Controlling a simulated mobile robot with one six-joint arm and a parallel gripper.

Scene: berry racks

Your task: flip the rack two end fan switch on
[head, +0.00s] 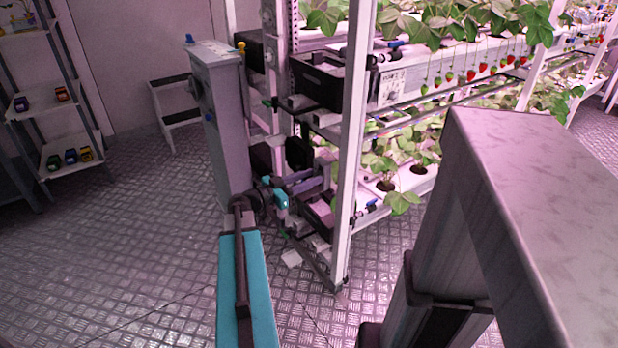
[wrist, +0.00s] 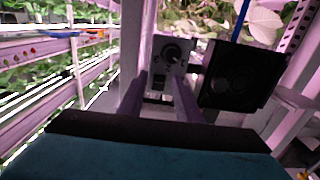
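In the wrist view a pale control plate (wrist: 169,62) with a round dark knob (wrist: 172,52) is mounted on the rack end. Below the knob is a small dark switch (wrist: 158,82); its position is too small to tell. A black fan box (wrist: 238,76) sits to the plate's right. My gripper (wrist: 159,88) points at the plate, its two fingers apart with nothing seen between them. In the head view my gripper (head: 304,181) is at the lower part of the rack end, beside the dark fan (head: 298,153). The lower plate cannot be made out there.
A white rack post (head: 352,150) stands just right of my gripper. Another control plate (head: 391,88) is on the upper tier. Plant shelves with strawberries (head: 470,72) run to the right. A grey cabinet (head: 218,110) stands left of the rack.

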